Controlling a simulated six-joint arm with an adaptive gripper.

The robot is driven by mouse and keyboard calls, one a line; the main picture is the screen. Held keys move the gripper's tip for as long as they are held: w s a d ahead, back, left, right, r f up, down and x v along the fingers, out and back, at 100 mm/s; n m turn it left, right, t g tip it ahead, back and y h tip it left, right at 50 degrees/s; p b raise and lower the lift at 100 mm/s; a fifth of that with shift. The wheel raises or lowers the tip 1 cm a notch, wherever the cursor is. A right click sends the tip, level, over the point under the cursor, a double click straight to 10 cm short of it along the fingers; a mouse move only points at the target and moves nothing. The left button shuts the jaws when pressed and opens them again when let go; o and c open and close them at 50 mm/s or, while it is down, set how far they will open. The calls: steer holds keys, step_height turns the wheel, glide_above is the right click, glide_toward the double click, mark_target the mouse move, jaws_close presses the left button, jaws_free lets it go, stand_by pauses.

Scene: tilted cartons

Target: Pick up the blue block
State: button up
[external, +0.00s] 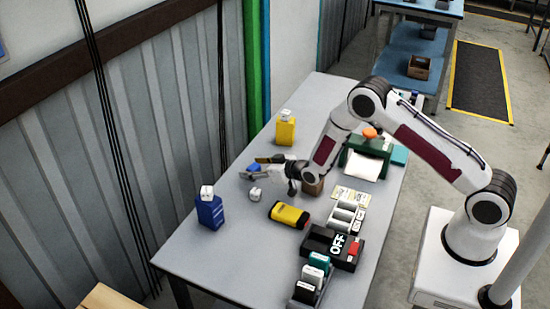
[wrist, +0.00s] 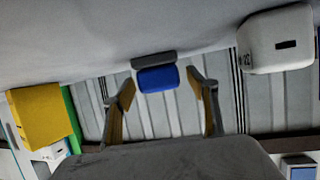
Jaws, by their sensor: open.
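The blue block (wrist: 157,79) shows in the middle of the wrist view, resting against a dark grey piece (wrist: 153,58) on the table side. In the external view the small blue block (external: 253,168) sits near the left-back part of the table. My gripper (external: 259,169) is low over the table, its fingers pointing left toward the block. In the wrist view my gripper (wrist: 164,87) is open, with one finger on each side of the block and visible gaps between. Whether the fingertips reach past its front face is hard to tell.
A white object (external: 254,193) lies close to one finger; it also shows in the wrist view (wrist: 277,40). A yellow carton (external: 285,133) stands behind, a blue carton (external: 210,212) at front left. A yellow-black item (external: 289,214) and a dark tray (external: 333,248) lie nearer.

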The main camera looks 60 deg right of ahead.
mark_target(253, 166)
stand_by(0.4)
steer(key=c, duration=1.2)
steer(key=shift+c, duration=0.2)
steer(key=shift+r, duration=0.15)
steer(key=shift+r, duration=4.85)
